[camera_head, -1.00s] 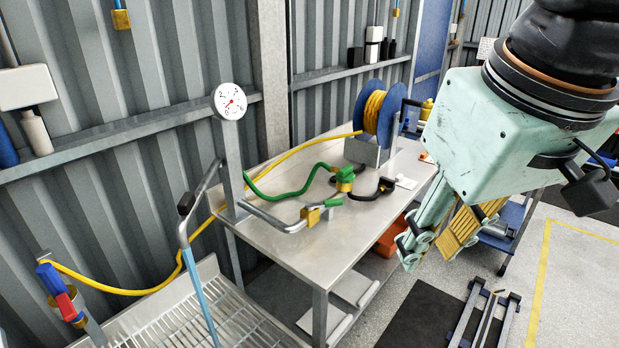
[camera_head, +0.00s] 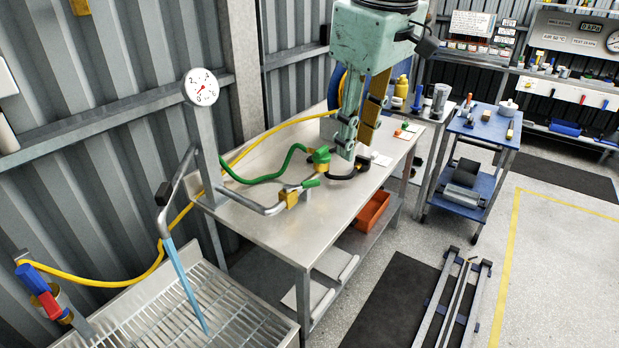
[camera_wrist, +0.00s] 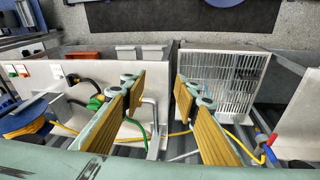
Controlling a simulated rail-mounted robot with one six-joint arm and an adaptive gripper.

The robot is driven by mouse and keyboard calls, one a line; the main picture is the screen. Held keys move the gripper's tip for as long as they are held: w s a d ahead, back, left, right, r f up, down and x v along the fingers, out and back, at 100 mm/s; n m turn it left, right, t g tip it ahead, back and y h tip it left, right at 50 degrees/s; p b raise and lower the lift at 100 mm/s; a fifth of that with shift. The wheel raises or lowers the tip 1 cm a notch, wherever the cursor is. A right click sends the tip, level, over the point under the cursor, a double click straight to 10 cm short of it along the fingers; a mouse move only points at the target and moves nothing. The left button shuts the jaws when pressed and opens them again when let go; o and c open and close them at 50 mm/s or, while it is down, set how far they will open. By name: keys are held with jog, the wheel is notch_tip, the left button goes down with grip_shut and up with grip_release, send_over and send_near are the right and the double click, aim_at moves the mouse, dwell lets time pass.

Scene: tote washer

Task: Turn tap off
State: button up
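A brass tap (camera_head: 289,199) with a green lever (camera_head: 310,184) sits on the end of a bent metal pipe (camera_head: 250,205) above the steel bench. A second green and brass fitting (camera_head: 321,157) joins the green hose just behind it. A brass fitting with a red and blue handle (camera_head: 45,295) is at the far left on the yellow hose; it also shows at the right of the wrist view (camera_wrist: 267,147). My gripper (camera_head: 357,150) is open and empty, pointing down over the bench, right of the tap. In the wrist view its yellow-padded fingers (camera_wrist: 160,88) stand wide apart.
The steel bench (camera_head: 275,240) has a clear front. A gauge (camera_head: 201,87) stands on a post at its left. A wire-rack basin (camera_head: 235,325) with a blue wand (camera_head: 186,285) is front left. A blue cart (camera_head: 480,132) stands right.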

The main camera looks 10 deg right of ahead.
jog(key=w+f+n+p, duration=0.2)
jog(key=w+n, duration=0.1)
jog(key=w, duration=0.9)
jog(key=n+g+p, duration=0.3)
jog(key=n+p, duration=0.2)
jog(key=n, duration=0.4)
send_over(310, 181)
notch_tip(310, 181, down, 22)
jog(key=shift+s, duration=0.1)
jog(key=shift+f, duration=6.8)
jog(key=shift+c, duration=0.7)
grip_shut()
